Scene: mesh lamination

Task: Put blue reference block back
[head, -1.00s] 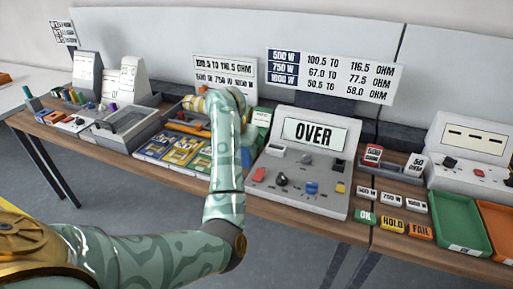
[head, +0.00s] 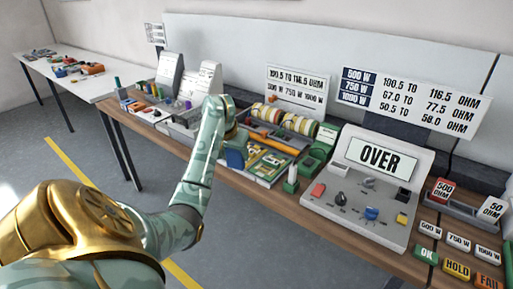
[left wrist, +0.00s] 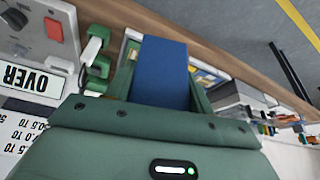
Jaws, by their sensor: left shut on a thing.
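The blue reference block (head: 236,154) hangs from my left gripper (head: 238,138) in the head view, in front of the tray and panels at the bench's middle. In the left wrist view the blue block (left wrist: 160,72) sits between the two green fingers of my left gripper (left wrist: 163,85), which is shut on it. A small rack (head: 462,209) stands right of the meter, with a red block marked 500 (head: 442,190) and a white block marked 50 (head: 492,209) and a gap between them. My right gripper is not in view.
The meter (head: 335,190) reads OVER and has knobs on its sloping front. A green stand (head: 290,180) is left of it. OK (head: 426,252), HOLD (head: 457,268) and FAIL (head: 488,282) tiles lie at the front right. A tray of rolls (head: 295,120) stands behind the panels.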

